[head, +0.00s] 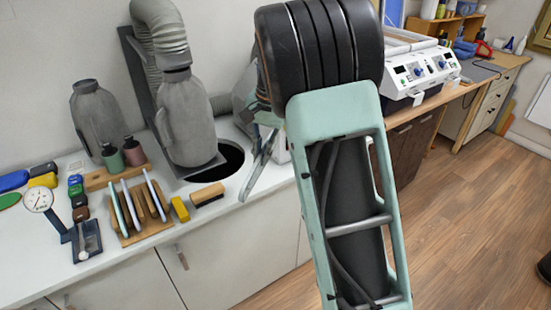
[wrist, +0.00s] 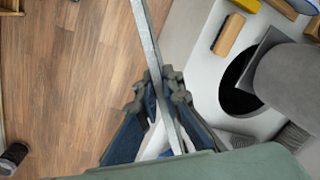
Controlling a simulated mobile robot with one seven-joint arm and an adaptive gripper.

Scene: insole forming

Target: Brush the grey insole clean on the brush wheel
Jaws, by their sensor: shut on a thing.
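The grey insole (wrist: 148,35) shows edge-on in the wrist view as a long thin strip. My gripper (wrist: 162,90) is shut on it, with one dark finger on each side. In the head view the insole (head: 258,168) hangs steeply tilted beside the round black hole in the counter. My gripper (head: 268,122) is mostly hidden there behind my own arm. I cannot make out the brush wheel in either view.
The white counter (head: 120,262) holds a wooden rack (head: 148,233) with upright slats, a hand brush (head: 207,195), a yellow block (head: 180,209) and a dial gauge (head: 38,200). A grey hose (head: 165,35) stands behind. A white machine (head: 420,70) sits at right.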

